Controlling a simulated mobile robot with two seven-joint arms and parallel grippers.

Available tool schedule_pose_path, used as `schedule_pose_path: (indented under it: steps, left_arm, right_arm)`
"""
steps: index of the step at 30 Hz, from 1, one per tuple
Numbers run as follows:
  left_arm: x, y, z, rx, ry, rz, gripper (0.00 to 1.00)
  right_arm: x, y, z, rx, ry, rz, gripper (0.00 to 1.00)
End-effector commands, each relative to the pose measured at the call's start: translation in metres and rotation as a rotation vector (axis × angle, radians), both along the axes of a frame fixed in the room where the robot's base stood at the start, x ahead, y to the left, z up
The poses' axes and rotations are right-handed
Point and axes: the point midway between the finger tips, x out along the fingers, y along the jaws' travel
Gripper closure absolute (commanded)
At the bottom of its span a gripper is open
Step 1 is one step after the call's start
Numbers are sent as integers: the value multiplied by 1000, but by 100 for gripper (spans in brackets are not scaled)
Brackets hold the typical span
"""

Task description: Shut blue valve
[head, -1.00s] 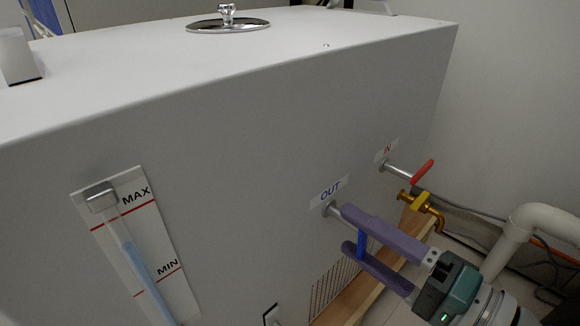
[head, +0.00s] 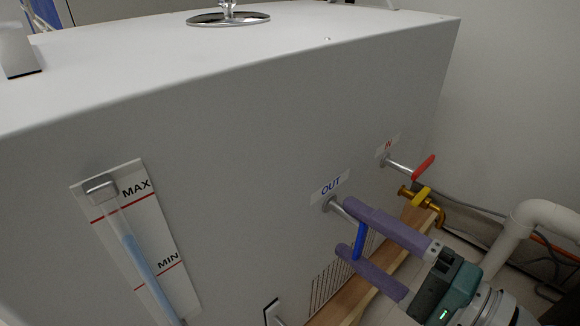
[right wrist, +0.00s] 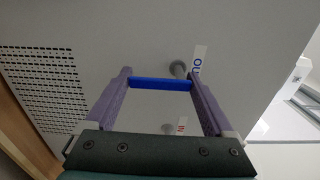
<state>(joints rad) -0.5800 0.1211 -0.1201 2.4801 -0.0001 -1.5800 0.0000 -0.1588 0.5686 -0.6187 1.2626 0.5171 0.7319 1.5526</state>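The blue valve handle (head: 360,240) is on the OUT pipe (head: 334,205) on the tank's front. My right gripper (head: 350,232) is around the handle, with one purple finger above and one below. In the right wrist view, the blue handle (right wrist: 160,84) spans the gap between the two spread fingers (right wrist: 160,76). Its ends meet or nearly meet the fingers; I cannot tell if both touch. The upper finger hides part of the valve in the head view. My left gripper is not in view.
The red IN valve handle (head: 424,168) and a brass tap (head: 422,201) are just beyond my right gripper. A white pipe (head: 512,236) stands at the right. A wooden ledge (head: 350,299) runs below. The level gauge (head: 140,240) is on the left.

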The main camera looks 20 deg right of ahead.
Motion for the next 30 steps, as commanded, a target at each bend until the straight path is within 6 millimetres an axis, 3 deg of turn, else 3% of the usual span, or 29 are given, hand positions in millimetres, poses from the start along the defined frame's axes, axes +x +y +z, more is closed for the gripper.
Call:
schedule_pose_path:
  steps: [3,12,24,30]
  left_arm:
    - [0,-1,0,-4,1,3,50]
    - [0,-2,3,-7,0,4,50]
    - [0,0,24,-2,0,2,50]
    - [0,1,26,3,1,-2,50]
  right_arm:
    - [0,0,0,0,0,0,0]
    - [-5,-2,0,-3,1,0,0]
    - [-73,-30,1,-3,4,1,0]
    - [-91,-37,0,-2,1,0,0]
